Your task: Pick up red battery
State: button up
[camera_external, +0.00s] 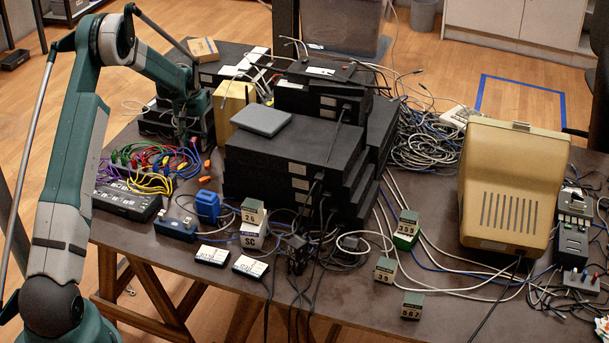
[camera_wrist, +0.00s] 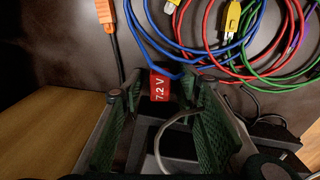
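The red battery (camera_wrist: 159,87), marked "7.2 V", shows in the wrist view between the tips of my gripper (camera_wrist: 160,88). Only its red face shows clearly; what lies below it is dark. My gripper's two green textured fingers stand apart on either side of the battery, and I cannot tell whether either touches it. In the external view my gripper (camera_external: 183,125) is low over the left back of the table, beside the black boxes. I cannot make out the battery there.
Coloured cables (camera_external: 165,160) lie in front of my gripper, also seen in the wrist view (camera_wrist: 230,35). A stack of black network boxes (camera_external: 285,160) stands to the right. A tan box (camera_external: 235,105) is close by.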

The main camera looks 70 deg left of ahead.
aim_at(201, 140)
jog(key=shift+c, duration=0.3)
jog(key=c, duration=0.9)
jog(key=shift+r, duration=0.1)
jog(key=shift+c, duration=0.2)
jog(key=shift+r+p, duration=0.5)
jog(key=shift+r, duration=4.45)
